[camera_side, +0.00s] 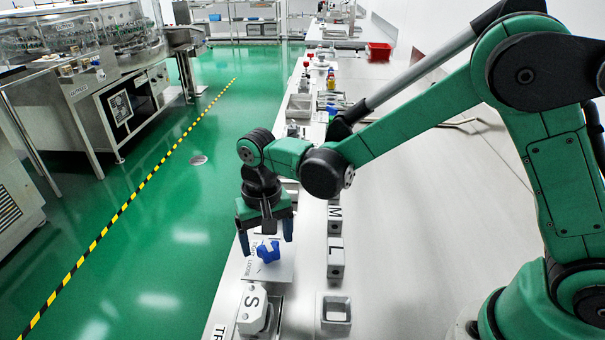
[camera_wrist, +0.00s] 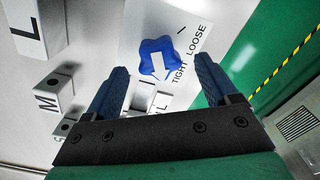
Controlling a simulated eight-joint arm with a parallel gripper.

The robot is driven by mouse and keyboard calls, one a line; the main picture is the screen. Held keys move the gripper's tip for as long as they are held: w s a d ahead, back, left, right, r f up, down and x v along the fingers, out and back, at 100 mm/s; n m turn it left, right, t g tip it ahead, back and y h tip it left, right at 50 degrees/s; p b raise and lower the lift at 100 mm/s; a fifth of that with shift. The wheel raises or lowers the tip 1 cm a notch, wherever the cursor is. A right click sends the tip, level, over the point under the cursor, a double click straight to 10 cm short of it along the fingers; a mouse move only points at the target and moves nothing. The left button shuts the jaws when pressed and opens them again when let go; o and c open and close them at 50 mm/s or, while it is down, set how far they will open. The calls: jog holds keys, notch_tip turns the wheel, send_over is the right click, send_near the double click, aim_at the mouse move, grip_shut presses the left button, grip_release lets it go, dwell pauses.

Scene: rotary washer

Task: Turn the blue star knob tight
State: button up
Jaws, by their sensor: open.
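The blue star knob (camera_side: 268,251) sits on a light plate (camera_side: 285,270) near the bench's left edge. In the wrist view the knob (camera_wrist: 147,68) has a white arrow-like mark on top, pointing roughly toward the bottom of the picture. The words TIGHT and LOOSE are printed on the plate (camera_wrist: 204,27) to its right, TIGHT nearer my gripper. My gripper (camera_side: 266,238) is open and empty, pointing down above the knob. In the wrist view the knob shows between and slightly beyond the two fingers (camera_wrist: 160,68). I cannot tell the exact height gap.
The bench (camera_side: 420,230) is clear to the right. Green floor lies beyond its left edge.

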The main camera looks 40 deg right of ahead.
aim_at(269, 244)
jog(key=shift+r, duration=2.25)
jog(key=shift+d+r, duration=0.15)
jog(key=s+d+r+n+t, duration=0.3)
jog(key=s+d+r+t, duration=0.3)
jog(key=d, duration=0.5)
jog(key=s+t, duration=0.1)
jog(key=s, duration=0.1)
jog(key=shift+s+d, duration=0.3)
jog(key=shift+s, duration=0.05)
